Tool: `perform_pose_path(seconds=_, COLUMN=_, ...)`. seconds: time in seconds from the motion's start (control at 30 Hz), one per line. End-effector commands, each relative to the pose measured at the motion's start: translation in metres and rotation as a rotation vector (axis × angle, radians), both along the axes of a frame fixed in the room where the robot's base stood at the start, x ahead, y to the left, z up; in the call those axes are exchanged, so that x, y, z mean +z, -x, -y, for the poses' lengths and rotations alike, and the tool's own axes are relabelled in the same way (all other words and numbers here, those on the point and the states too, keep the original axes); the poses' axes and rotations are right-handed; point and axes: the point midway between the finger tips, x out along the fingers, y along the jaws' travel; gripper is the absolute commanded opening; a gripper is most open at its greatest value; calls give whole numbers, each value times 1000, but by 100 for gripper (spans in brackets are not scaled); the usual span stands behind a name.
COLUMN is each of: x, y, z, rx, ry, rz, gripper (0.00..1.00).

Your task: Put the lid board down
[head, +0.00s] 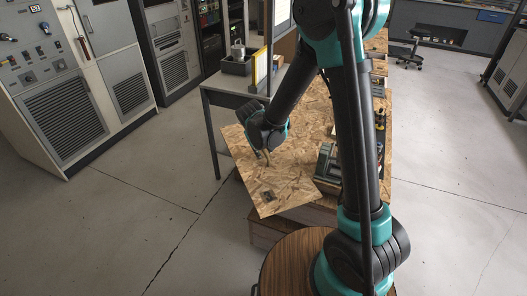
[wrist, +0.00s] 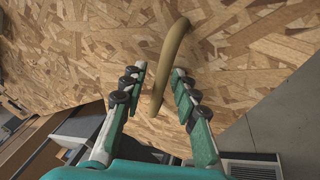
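The lid board is a flat oriented-strand wood panel (head: 285,182) in the head view, at the near left end of a wooden crate or bench. It fills much of the wrist view (wrist: 80,50). A curved tan handle (wrist: 172,62) stands on it. My gripper (head: 266,160) is over the board at this handle. In the wrist view my gripper's fingers (wrist: 160,78) are apart, one on each side of the handle, with visible gaps. The board's left part overhangs; whether it rests fully on what is beneath is hidden.
A dark green and grey case (head: 327,165) stands right of the board. A grey table (head: 228,88) with a dark tray (head: 236,66) is behind. Rack cabinets (head: 70,95) line the left. A brown round-topped surface (head: 290,262) is in front. The floor (head: 120,225) at left is clear.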

Motion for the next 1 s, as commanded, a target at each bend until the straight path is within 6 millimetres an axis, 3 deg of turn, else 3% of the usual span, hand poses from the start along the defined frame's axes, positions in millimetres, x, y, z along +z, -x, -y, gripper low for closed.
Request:
perform_pose_path(seconds=0.37, x=8, y=2, z=-1, rx=1, ry=0, rz=-1, gripper=30)
perform_pose_path(seconds=1.0, x=98, y=39, z=-15, rx=1, ry=0, rz=-1, gripper=30)
